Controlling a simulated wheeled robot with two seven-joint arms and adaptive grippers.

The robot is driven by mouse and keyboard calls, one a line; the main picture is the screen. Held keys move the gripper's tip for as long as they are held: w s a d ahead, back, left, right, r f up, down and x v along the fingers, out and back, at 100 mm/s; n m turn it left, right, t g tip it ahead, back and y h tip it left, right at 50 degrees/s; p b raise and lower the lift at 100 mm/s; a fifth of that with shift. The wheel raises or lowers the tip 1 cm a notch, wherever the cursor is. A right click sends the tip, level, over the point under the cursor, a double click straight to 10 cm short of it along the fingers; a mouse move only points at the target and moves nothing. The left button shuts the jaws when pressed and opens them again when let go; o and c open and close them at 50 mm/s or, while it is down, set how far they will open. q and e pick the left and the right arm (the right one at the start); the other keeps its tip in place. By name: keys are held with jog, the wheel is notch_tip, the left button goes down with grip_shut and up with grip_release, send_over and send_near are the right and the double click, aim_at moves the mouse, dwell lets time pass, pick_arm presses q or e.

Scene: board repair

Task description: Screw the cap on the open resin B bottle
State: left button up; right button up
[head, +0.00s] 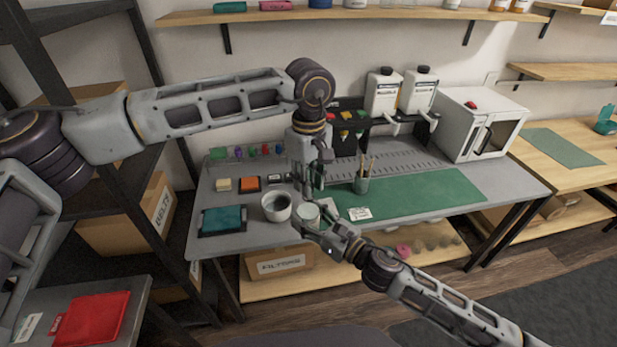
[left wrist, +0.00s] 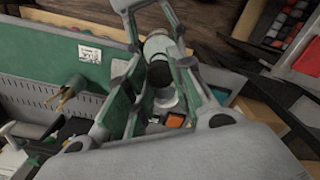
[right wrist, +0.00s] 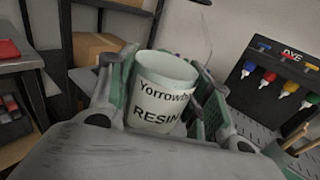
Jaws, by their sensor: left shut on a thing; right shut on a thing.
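A pale, open-topped bottle (right wrist: 162,95) stands between my right gripper's fingers. Its label reads "Yorrowby" and "RESIN" in part; the letter after that is hidden. My right gripper (head: 322,228) is shut on this bottle (head: 308,212) near the bench's front edge. My left gripper (head: 314,187) is above and slightly behind it, pointing down. In the left wrist view a dark round cap (left wrist: 162,74) shows between the left fingers, apparently gripped. The bottle (left wrist: 156,46) is close beside the cap in that view; I cannot tell the exact gap.
A white bowl (head: 276,208) stands just left of the bottle. A teal tray (head: 222,220), an orange box (head: 249,184) and a brush cup (head: 361,184) are on the bench. The green mat (head: 430,193) is mostly clear. Two white jugs (head: 383,92) stand at the back.

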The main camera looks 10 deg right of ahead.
pick_arm(q)
jog(key=shift+f, duration=0.8)
dwell(0.9)
jog(key=shift+m, duration=1.9)
jog(key=m, duration=0.4)
jog(key=shift+m, duration=0.3)
jog(key=m, duration=1.1)
jog(key=shift+a, duration=0.1)
jog(key=o, duration=0.6)
jog(key=shift+o, duration=0.2)
